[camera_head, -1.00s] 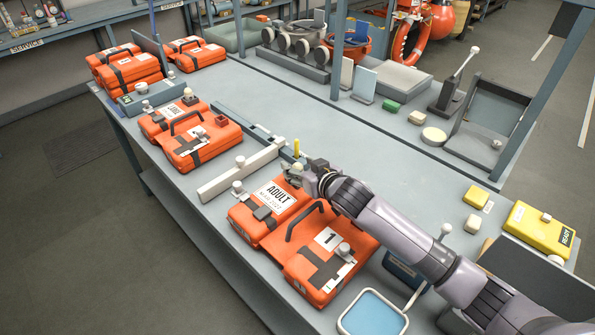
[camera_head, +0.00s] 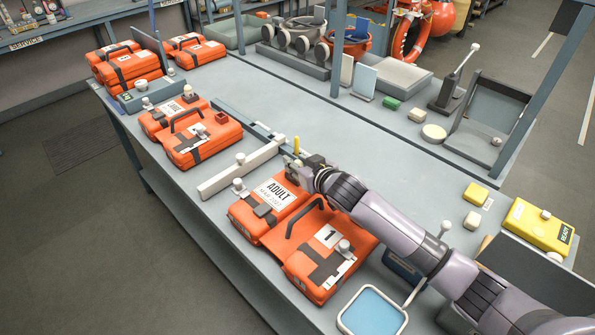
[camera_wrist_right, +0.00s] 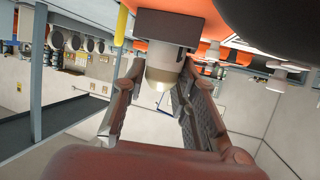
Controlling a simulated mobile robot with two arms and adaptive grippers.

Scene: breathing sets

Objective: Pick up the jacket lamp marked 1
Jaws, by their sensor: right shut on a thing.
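An orange jacket pack marked 1 (camera_head: 357,255) lies on the bench beside the pack part labelled ADULT (camera_head: 262,199). A pale knob on a white strip (camera_head: 343,246) sits on the part marked 1. My right gripper (camera_head: 296,168) is at the far edge of this pack. In the right wrist view its two fingers (camera_wrist_right: 160,80) are shut on a cream, tapered lamp (camera_wrist_right: 163,68) with a dark square block (camera_wrist_right: 170,27) at one end. The fingers hide most of this lamp in the head view, and I cannot tell whether it is clear of the pack. My left gripper is out of view.
A pale bar (camera_head: 240,169) stands on the bench left of the pack, with more orange packs (camera_head: 200,140) beyond. A yellow peg (camera_head: 296,146) stands close to my gripper. A blue tray (camera_head: 373,312) is at the front. The bench middle is clear.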

